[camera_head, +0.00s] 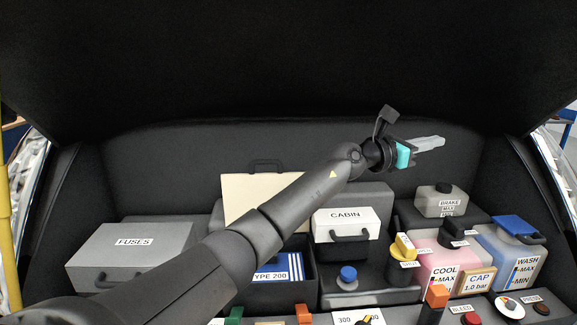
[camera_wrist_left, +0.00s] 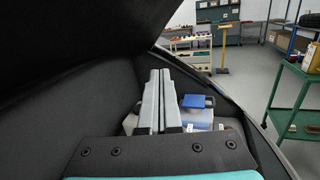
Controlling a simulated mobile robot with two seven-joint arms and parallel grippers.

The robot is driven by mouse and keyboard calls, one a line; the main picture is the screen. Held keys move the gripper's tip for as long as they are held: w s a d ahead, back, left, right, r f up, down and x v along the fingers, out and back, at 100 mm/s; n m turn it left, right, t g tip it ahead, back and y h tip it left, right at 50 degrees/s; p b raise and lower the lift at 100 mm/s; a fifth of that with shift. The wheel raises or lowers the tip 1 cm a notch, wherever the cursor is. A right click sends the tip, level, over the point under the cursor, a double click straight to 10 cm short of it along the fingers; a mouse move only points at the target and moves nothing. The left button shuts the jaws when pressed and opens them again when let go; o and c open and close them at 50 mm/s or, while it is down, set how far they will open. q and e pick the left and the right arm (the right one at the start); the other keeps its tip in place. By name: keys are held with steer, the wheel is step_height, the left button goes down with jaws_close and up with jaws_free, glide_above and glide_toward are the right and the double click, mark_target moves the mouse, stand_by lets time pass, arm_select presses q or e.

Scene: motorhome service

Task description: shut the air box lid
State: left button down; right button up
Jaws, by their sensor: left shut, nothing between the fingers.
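The air box (camera_head: 313,272) is an open dark box in the middle of the bay, partly hidden behind my left arm. A blue filter marked "TYPE 200" (camera_head: 289,268) sits inside it. A raised lid (camera_head: 246,199) stands upright at the back of the box, showing its cream inner face, with a dark handle on its top edge. My left gripper (camera_head: 440,141) is shut and empty, up and to the right of the lid, above the brake reservoir. Its closed fingers also show in the left wrist view (camera_wrist_left: 156,100). My right gripper is not in view.
A grey fuse box (camera_head: 137,262) is at left. A cabin filter box (camera_head: 346,225) stands just right of the lid. Brake (camera_head: 440,209), pink coolant (camera_head: 441,273) and blue wash (camera_head: 520,262) reservoirs fill the right side. The dark hood hangs overhead.

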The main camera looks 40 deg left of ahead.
mark_target(288, 173)
arm_select(q)
steer(key=s+a+r+n+t+y, duration=0.1)
steer(key=a+r+n+t+y, duration=0.25)
steer(key=n+y, duration=0.5)
steer(key=s+a+r+n+t+y, duration=0.1)
steer(key=a+r+n+t+y, duration=0.35)
steer(key=n, duration=0.65)
steer(key=s+a+f+n+g+y, duration=0.5)
steer(key=a+f+n+g+y, duration=0.1)
steer(key=f+n+g, duration=0.25)
steer(key=s+a+f+n+g+y, duration=0.5)
steer(key=a+f+n+g+y, duration=0.2)
steer(key=f+n, duration=0.15)
steer(key=shift+n+h, duration=0.3)
steer(key=shift+n, duration=0.15)
steer(key=shift+w+a+r+p, duration=0.1)
steer(key=shift+a+p, duration=0.15)
steer(key=shift+a, duration=1.7)
steer(key=shift+w+a+r+p, duration=0.1)
steer(key=shift+a+p, duration=0.15)
steer(key=shift+a, duration=1.65)
